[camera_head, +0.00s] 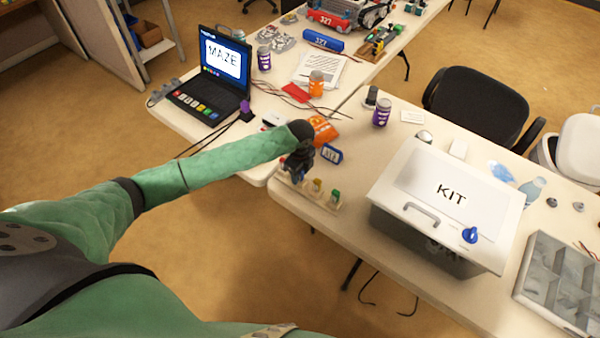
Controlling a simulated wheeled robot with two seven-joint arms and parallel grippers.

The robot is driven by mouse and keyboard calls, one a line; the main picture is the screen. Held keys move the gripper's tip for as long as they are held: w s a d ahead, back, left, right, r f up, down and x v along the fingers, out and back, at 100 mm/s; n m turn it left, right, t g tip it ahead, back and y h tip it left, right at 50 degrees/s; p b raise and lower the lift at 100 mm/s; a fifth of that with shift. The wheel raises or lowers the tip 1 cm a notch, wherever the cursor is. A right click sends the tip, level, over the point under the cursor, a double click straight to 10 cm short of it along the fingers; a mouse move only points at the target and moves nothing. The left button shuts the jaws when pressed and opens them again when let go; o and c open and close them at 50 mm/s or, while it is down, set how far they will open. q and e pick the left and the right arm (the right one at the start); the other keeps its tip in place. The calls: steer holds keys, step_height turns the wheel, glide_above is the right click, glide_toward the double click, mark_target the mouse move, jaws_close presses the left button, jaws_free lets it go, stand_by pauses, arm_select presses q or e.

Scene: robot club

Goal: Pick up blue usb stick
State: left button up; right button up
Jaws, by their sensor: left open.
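A small pale holder (310,198) stands at the front edge of the table, with small upright sticks in it. A yellow one (317,187) and a green one (335,195) show clearly. A small blue piece (297,177) shows at the holder's left end, mostly covered by my gripper; it looks like the blue usb stick, but I cannot make out its shape. My left gripper (296,170) is open and points down over that left end. I cannot tell whether its fingers are around the blue piece or above it. My right gripper is out of view.
Close behind my gripper lie an orange bag (323,130) and a blue tag (331,154). A large KIT box (400,215) with a blue item (470,234) on it stands to the right. A laptop (208,75) is at the left. Some tabletop between holder and box is clear.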

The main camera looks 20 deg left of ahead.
arm_select(q)
steer(key=shift+f, duration=0.2)
jaws_close()
steer(key=shift+r, duration=0.1)
